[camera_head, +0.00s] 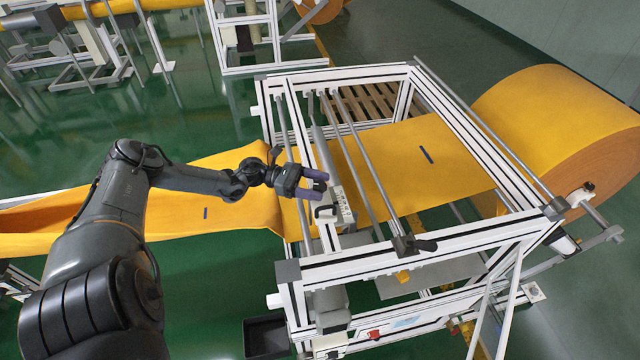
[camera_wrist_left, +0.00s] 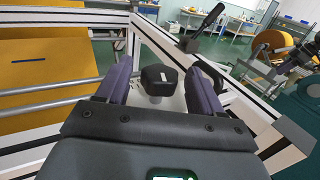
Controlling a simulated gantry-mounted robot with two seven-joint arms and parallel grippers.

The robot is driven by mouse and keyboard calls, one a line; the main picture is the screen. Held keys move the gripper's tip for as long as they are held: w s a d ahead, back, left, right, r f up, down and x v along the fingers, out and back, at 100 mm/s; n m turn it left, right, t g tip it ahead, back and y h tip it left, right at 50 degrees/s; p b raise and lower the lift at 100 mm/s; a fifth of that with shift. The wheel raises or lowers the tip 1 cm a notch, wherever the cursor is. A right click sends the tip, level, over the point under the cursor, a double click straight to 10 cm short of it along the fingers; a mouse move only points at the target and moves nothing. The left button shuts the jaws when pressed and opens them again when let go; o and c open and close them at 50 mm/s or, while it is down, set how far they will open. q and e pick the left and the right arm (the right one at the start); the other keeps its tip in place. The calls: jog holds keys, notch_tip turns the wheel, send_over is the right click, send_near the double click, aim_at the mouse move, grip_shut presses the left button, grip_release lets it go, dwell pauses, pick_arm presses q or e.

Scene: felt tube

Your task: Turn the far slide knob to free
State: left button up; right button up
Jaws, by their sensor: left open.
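A black knob with a white mark on its top (camera_wrist_left: 160,78) stands on a pale plate in the left wrist view. My left gripper (camera_head: 326,184) is open, with two purple-grey fingers. In the wrist view its fingers (camera_wrist_left: 160,88) are on either side of the knob, with a gap on each side. I cannot tell how far down they reach beside it.
A white-framed machine (camera_head: 430,255) with metal rods surrounds the area. A black lever handle (camera_head: 425,245) stands on its near side; it also shows in the wrist view (camera_wrist_left: 205,22). Yellow felt (camera_head: 430,160) runs through from a large roll (camera_head: 540,120). A dark bin (camera_head: 265,337) is below.

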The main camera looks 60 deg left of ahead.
pick_arm(q)
jog(key=shift+w+d, duration=0.45)
jog(key=shift+c, duration=0.3)
jog(key=c, duration=0.9)
jog(key=shift+r+p, duration=0.1)
jog(key=shift+p, duration=0.45)
jog(key=n+t+y+p, duration=0.2)
jog(key=n+y+p, duration=0.1)
jog(key=y+p, duration=0.2)
jog(key=n+t+y+p, duration=0.3)
jog(key=n+y+p, duration=0.1)
jog(key=p, duration=0.3)
jog(key=shift+r+y, duration=0.15)
jog(key=shift+y, duration=0.35)
jog(key=shift+f+n+y+p, duration=0.25)
jog(key=shift+n+y+p, duration=1)
jog(key=shift+y, duration=0.45)
